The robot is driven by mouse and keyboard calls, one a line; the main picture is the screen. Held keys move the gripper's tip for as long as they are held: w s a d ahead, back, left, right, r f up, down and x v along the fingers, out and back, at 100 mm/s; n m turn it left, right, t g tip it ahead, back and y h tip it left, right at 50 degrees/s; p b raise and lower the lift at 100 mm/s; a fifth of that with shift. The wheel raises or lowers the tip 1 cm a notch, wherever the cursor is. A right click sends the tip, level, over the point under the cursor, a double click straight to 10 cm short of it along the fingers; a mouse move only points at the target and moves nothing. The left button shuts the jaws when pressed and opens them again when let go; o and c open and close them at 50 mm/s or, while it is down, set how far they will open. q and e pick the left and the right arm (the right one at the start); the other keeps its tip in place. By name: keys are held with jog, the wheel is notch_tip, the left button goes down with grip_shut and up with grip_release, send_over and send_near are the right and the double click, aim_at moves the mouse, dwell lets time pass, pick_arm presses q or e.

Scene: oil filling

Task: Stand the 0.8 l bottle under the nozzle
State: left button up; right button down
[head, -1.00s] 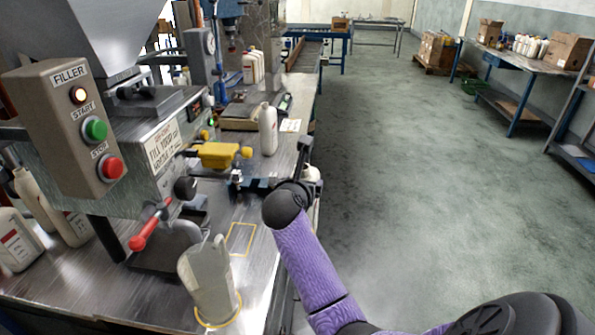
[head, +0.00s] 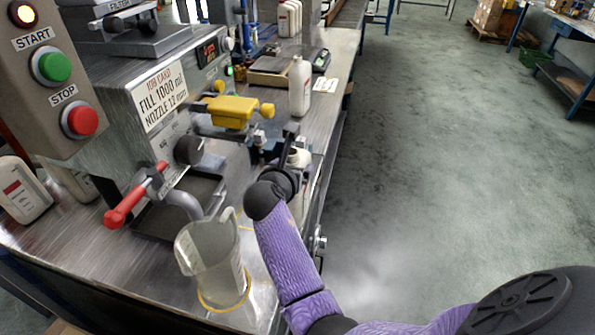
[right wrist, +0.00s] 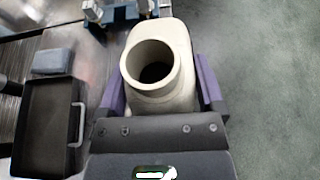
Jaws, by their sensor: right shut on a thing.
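My right gripper (right wrist: 162,95) is shut on a cream bottle (right wrist: 172,45) with an open, uncapped mouth; its size marking is not readable. In the head view, the neck of this bottle (head: 299,157) shows behind my right gripper, at the bench's right edge, and the arm hides much of its body. The filler's curved metal nozzle (head: 184,203) is to the left, over a dark tray (head: 160,218). The held bottle is apart from the nozzle, to its right. No bottle shows under the nozzle. My left gripper is out of view.
A clear jug (head: 213,262) stands in a yellow ring at the front of the bench. The red lever (head: 128,206) and the yellow clamp (head: 232,111) stick out of the filler. Another white bottle (head: 300,88) stands farther back.

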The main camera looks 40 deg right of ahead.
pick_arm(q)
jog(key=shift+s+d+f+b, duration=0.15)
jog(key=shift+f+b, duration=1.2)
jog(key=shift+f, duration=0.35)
pick_arm(e)
jog(key=shift+w+a+f, duration=0.25)
jog(key=shift+w+a, duration=0.65)
jog(key=shift+w, duration=0.2)
jog(key=shift+w+a+f, duration=0.25)
jog(key=shift+w+a, duration=0.65)
jog(key=shift+w, duration=0.15)
